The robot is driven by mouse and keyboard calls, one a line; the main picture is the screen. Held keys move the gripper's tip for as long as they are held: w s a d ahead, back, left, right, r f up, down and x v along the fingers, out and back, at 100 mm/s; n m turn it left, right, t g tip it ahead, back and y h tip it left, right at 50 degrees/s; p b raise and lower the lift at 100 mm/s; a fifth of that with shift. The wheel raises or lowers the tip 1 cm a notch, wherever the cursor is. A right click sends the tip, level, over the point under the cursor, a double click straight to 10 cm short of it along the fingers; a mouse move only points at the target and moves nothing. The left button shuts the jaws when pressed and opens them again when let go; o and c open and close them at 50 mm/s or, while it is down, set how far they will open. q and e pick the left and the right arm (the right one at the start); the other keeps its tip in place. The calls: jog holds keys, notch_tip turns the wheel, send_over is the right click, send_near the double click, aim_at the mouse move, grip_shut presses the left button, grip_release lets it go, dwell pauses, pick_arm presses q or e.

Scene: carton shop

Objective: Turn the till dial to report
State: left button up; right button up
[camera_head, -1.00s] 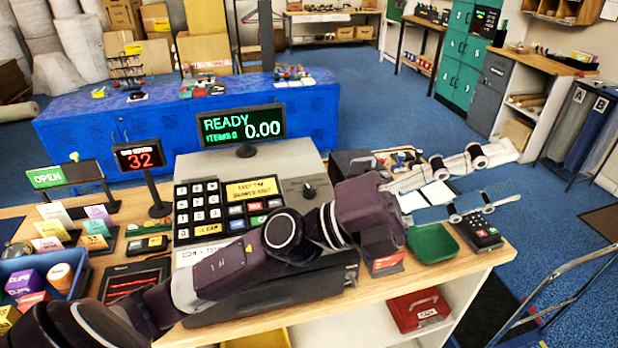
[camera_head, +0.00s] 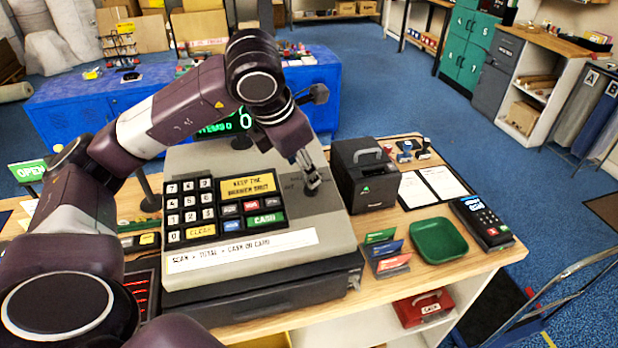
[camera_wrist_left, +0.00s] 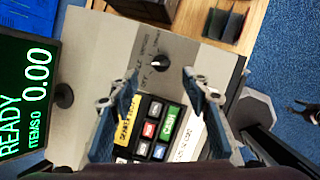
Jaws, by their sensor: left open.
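The till (camera_head: 240,240) stands on the wooden counter, with its keypad facing me. Its dial is a small black knob with a pale pointer mark and shows clearly in the left wrist view (camera_wrist_left: 159,61). Small labels around it are too small to read. My left gripper (camera_head: 308,174) is over the dial area at the till's upper right and mostly hides the dial in the head view. In the left wrist view my left gripper (camera_wrist_left: 150,88) is open, fingers either side of the picture, with the dial between and beyond their tips, apart from them. My right gripper is not in view.
The till display (camera_wrist_left: 25,95) reads READY, ITEMS 0, 0.00. A black printer (camera_head: 365,175) stands close to the right of the till. A green tray (camera_head: 438,240), card stand (camera_head: 386,252) and card terminal (camera_head: 482,222) lie further right. My left arm covers the counter's left side.

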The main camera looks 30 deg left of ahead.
aim_at(309, 193)
pick_arm(q)
jog(key=p+x, duration=0.2)
jog(key=x, duration=0.5)
jog(key=shift+d+f, duration=0.15)
jog(key=shift+f, duration=0.05)
